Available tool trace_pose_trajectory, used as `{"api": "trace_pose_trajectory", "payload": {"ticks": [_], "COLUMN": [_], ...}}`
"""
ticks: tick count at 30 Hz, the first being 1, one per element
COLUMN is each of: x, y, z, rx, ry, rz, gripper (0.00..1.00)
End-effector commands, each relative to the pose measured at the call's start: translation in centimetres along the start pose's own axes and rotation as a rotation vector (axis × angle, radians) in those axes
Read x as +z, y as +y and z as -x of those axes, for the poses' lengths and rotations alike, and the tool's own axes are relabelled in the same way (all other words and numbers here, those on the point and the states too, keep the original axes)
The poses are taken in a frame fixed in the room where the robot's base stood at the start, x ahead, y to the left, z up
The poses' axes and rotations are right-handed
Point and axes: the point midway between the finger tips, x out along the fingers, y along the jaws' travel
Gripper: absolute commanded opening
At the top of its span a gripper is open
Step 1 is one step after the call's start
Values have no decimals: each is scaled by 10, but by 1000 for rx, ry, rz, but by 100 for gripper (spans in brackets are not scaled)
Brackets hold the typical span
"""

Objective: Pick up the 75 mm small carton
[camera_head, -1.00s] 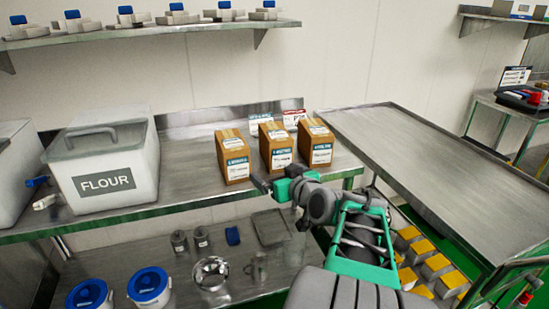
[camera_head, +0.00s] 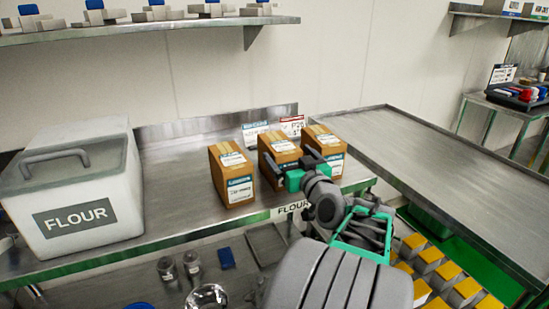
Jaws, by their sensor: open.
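Three brown cartons with white and teal labels stand upright in a row on the steel table: a left carton (camera_head: 232,175), a middle carton (camera_head: 279,147) and a right carton (camera_head: 326,142). I cannot tell from the picture which one is the 75 mm small carton, as the label text is too small to read. My gripper (camera_head: 288,162), with its green body, is open and empty. In the picture its fingers lie in front of the middle carton and hide part of it. I cannot tell whether they touch it.
Small signs (camera_head: 292,126) stand behind the cartons. A wide empty steel surface (camera_head: 430,170) lies to the right. A lower shelf holds metal jars (camera_head: 191,262). Yellow-topped blocks (camera_head: 430,254) sit low right.

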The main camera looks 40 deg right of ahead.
Motion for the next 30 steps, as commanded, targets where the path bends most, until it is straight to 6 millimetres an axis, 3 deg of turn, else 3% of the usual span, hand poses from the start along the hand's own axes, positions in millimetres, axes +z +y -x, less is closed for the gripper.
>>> {"api": "trace_pose_trajectory", "payload": {"ticks": [12,19,30], "x": [2,3,3], "y": [-4,-1,-2], "z": [-65,-67,-67], "rx": [-4,1,0], "ry": [0,-1,-1], "rz": [-1,-1,-1], "gripper": [100,100,70]}}
